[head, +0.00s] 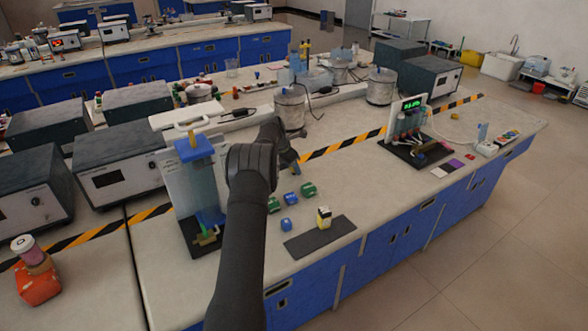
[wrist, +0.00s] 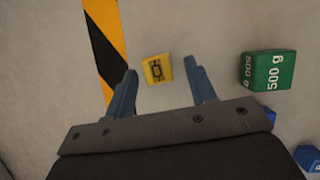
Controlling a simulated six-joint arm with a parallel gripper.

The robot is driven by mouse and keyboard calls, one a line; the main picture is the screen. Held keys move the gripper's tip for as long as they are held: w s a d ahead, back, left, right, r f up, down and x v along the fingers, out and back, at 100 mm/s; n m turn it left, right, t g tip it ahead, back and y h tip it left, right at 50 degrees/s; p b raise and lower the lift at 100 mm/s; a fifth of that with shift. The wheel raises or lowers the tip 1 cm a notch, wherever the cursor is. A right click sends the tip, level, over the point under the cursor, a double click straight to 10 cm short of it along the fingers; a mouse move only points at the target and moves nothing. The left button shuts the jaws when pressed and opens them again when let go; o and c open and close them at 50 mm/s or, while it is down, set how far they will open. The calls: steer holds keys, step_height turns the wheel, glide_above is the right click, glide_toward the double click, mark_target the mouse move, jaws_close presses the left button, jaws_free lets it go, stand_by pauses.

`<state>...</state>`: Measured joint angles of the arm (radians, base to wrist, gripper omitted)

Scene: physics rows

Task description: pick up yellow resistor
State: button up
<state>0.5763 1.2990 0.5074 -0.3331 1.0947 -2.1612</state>
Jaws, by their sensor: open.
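A yellow block with a dark symbol, which looks like the yellow resistor (wrist: 157,69), lies on the bench in the wrist view. It sits between and slightly beyond the two blue fingertips of my gripper (wrist: 162,80), apart from both. My gripper is open and empty, pointing down at the bench. In the head view my gripper (head: 288,160) is over the bench, and I cannot make out the yellow block there; my arm probably hides it.
A green 500 g weight (wrist: 267,71) stands to the right of the yellow block. Small blue blocks (head: 286,225) lie nearby. A dark mat (head: 310,241) carries a small yellowish object (head: 324,216). A blue-topped stand (head: 194,150) rises left of my arm. A metal pot (head: 290,108) stands behind.

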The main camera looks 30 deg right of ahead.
steer(key=shift+d+f, duration=0.1)
steer(key=shift+f, duration=0.15)
steer(key=c, duration=1.1)
steer(key=shift+o, duration=0.2)
